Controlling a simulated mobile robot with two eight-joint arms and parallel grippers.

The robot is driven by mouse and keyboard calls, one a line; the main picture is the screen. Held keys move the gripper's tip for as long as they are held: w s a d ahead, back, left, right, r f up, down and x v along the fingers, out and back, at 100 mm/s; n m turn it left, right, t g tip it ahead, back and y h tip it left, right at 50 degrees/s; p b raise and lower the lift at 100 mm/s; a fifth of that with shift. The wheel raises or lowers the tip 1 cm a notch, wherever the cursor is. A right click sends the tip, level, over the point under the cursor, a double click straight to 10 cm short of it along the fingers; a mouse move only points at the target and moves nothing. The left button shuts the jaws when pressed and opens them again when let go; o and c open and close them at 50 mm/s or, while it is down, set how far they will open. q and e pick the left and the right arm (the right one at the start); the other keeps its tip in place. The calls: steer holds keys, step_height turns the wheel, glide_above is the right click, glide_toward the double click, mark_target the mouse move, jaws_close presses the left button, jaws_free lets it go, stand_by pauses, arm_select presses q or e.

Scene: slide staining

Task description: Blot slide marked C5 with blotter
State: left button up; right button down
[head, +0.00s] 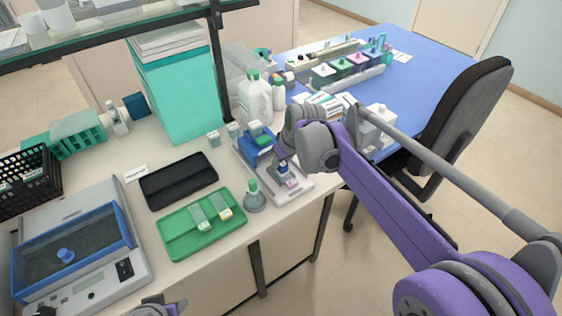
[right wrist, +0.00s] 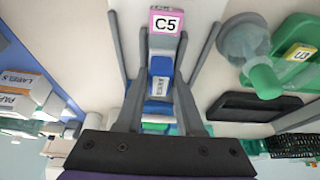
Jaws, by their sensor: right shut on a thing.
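The slide marked C5 has a pink-edged label (right wrist: 166,22), just past my right fingertips in the right wrist view. In the head view a small pink patch (head: 291,184) shows at the same spot, on a pale tray (head: 294,195). My right gripper (head: 284,166) is over this tray. In the right wrist view its fingers (right wrist: 162,62) are closed around a blue block with a white label (right wrist: 160,85), which looks like the blotter. I cannot tell whether the block touches the slide. My left gripper (head: 160,307) is barely in view at the bottom edge.
A green tray (head: 178,245) with two slides lies left of the pale tray, and a green-capped flask (head: 254,196) stands between them. A black mat (head: 178,181) is behind. White bottles (head: 255,98) stand behind my right gripper. The bench edge runs close in front.

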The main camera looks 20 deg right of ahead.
stand_by(0.5)
steer(key=shift+r+p, duration=2.35)
steer(key=shift+r, duration=1.15)
arm_select(q)
steer(key=r, duration=0.1)
steer(key=w+r, duration=0.1)
steer(key=r, duration=0.3)
steer(key=shift+w+r, duration=0.25)
steer(key=shift+w, duration=0.05)
arm_select(e)
steer(key=shift+f, duration=0.1)
